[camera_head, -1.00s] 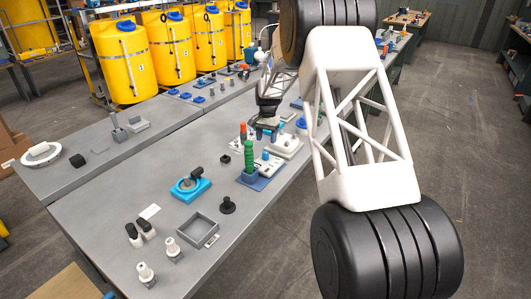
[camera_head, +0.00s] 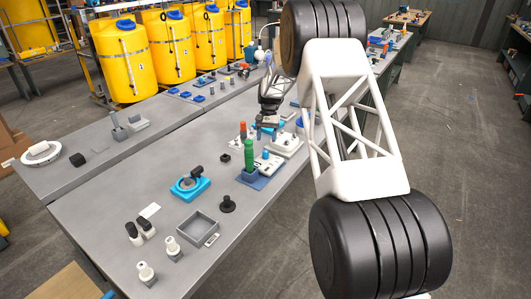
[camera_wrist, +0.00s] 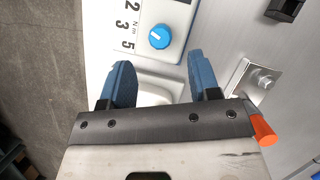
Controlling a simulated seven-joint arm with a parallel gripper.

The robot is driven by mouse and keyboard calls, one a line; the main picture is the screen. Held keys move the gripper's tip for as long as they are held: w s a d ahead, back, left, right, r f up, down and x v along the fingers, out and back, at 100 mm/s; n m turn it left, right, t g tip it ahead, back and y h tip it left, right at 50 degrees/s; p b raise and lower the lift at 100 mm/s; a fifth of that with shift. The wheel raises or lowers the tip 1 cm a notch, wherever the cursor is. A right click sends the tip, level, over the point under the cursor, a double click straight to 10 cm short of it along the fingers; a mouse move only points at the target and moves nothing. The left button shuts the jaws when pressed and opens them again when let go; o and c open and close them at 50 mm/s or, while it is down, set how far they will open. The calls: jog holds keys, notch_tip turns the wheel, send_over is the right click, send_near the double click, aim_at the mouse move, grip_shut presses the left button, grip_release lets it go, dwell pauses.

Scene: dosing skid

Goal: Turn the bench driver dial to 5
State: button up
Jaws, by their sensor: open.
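The round blue dial (camera_wrist: 160,37) sits on a white plate of the bench driver in the wrist view. A small light mark shows on the dial, but its exact aim is hard to read. The printed figures 2, 3 and 5 with "Nm" (camera_wrist: 127,25) stand left of it. My gripper (camera_wrist: 158,62) is open and empty. Its two blue fingers lie either side of the white body below the dial in the picture, with the dial just beyond the gap. In the head view my gripper (camera_head: 266,132) is over the bench near a white device (camera_head: 287,146); the dial is not clear there.
A green-handled tool on a blue base (camera_head: 249,155), a blue ring fixture (camera_head: 190,187) and a grey tray (camera_head: 198,229) stand nearer on the bench. In the wrist view an orange piece (camera_wrist: 263,129) and a metal bracket (camera_wrist: 264,80) lie right of the fingers.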

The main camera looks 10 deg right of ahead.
aim_at(265, 151)
jog(key=shift+x, duration=3.45)
jog(key=shift+r, duration=0.1)
jog(key=c, duration=0.9)
